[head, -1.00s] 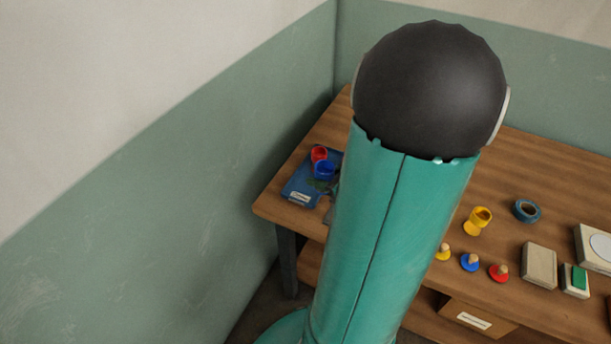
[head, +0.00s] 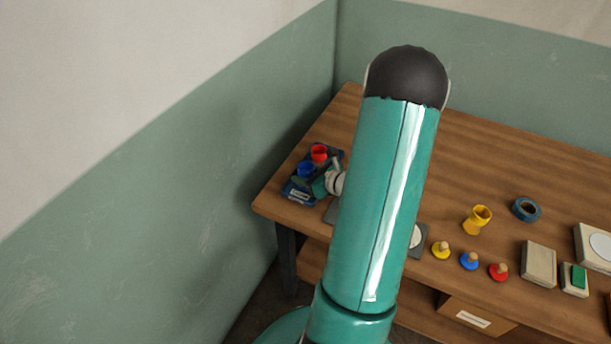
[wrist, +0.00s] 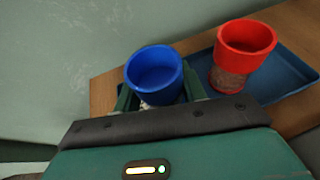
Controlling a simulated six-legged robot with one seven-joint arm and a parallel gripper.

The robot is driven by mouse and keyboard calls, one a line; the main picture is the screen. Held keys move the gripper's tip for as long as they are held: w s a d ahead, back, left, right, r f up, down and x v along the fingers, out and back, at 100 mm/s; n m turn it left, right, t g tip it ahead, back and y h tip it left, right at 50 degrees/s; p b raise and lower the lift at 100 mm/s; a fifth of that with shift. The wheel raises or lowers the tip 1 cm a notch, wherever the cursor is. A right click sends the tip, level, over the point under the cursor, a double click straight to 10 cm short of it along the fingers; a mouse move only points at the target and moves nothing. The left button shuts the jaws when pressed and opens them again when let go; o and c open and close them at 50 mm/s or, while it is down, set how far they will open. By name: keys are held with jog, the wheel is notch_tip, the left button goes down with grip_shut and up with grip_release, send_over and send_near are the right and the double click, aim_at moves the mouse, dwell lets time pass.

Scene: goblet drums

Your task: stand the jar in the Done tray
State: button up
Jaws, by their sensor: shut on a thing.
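My gripper (wrist: 160,92) is shut on a blue goblet-shaped jar (wrist: 154,72), one finger on each side. The jar looks upright, its open mouth up; its foot is hidden by my gripper. In the head view the blue jar (head: 306,168) is over the blue tray (head: 287,191) at the table's left end, with my gripper (head: 318,184) beside it. I cannot tell if it touches the tray floor. The tray has a pale label, too small to read. It also shows in the wrist view (wrist: 291,76).
A red goblet-shaped jar (wrist: 246,42) stands upright in the tray, right of the blue one with a gap. A yellow goblet (head: 477,220), a tape roll (head: 526,209) and several small knobbed pieces stand further right. The green wall (head: 190,150) is close on the left.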

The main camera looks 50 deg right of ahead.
jog(key=shift+f, duration=0.25)
jog(key=shift+f, duration=0.15)
jog(key=o, duration=1.1)
